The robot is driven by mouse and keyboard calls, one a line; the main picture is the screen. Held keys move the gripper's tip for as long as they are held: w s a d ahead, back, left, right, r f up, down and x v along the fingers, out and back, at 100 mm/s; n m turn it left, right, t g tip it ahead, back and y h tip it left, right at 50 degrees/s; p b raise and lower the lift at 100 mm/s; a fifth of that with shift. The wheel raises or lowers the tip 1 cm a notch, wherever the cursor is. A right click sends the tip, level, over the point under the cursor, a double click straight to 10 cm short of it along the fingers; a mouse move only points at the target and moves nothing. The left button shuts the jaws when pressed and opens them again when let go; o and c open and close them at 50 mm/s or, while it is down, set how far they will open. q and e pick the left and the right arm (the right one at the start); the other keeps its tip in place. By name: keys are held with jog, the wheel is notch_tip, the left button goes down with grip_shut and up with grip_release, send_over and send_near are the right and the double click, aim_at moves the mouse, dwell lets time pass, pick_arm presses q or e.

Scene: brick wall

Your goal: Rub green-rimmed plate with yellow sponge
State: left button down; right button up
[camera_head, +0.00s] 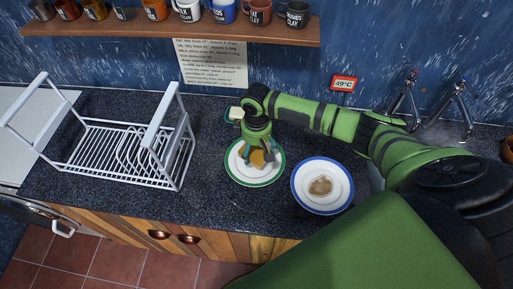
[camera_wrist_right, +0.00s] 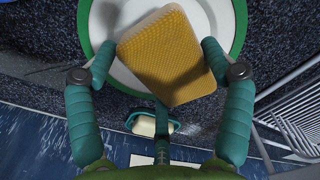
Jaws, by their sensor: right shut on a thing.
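The green-rimmed plate (camera_head: 268,178) lies on the dark speckled counter near the middle of the head view, and fills the top of the right wrist view (camera_wrist_right: 124,78). My right gripper (camera_head: 258,156) points down over it. In the right wrist view my right gripper (camera_wrist_right: 158,62) is shut on the yellow sponge (camera_wrist_right: 166,56), held between its two teal fingers. The sponge is over the plate's white middle; whether it touches the plate I cannot tell. A brownish smear shows on the plate beside the sponge. My left gripper is not in view.
A blue-rimmed plate (camera_head: 322,204) with a brown stain lies to the right. A white dish rack (camera_head: 110,152) stands on the left. A small green dish with a pale block (camera_wrist_right: 146,126) lies behind the plate. Taps (camera_head: 408,88) stand at the right; mugs line the shelf (camera_head: 190,32).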

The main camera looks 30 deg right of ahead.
jog(key=shift+r, duration=0.85)
jog(key=shift+r, duration=1.5)
